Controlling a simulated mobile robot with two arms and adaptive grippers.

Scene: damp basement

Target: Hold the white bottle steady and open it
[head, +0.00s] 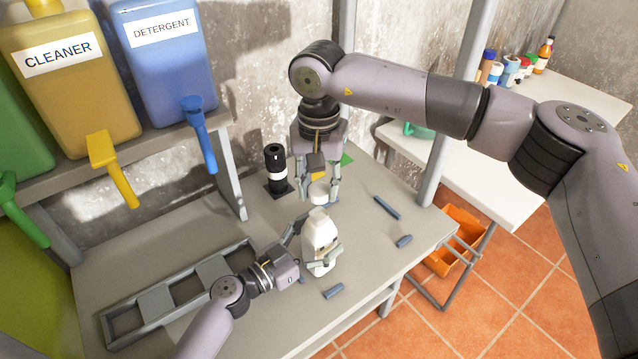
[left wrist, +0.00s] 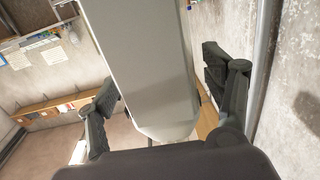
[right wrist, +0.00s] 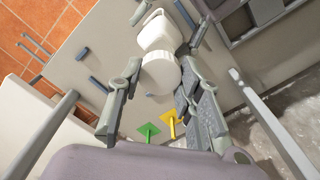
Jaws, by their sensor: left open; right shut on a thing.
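The white bottle (head: 316,245) stands upright on the grey workbench (head: 395,262); its plain side fills the middle of the left wrist view (left wrist: 150,70). My left gripper (head: 320,238) is open with its fingers on either side of the bottle, and gaps show between fingers and bottle in the left wrist view. The white cap (head: 318,192) is right over the bottle's top, and my right gripper (right wrist: 153,80) is shut on it from above. In the right wrist view the cap (right wrist: 160,73) overlaps the bottle; I cannot tell whether they touch.
Several grey-blue rods (head: 387,207) lie on the bench to the right. A black bottle (head: 276,168) stands behind on a dark square, near a green marker (head: 346,159). A grey rack (head: 165,300) lies at the left. Cleaner (head: 75,80) and detergent (head: 165,60) containers stand on a shelf above.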

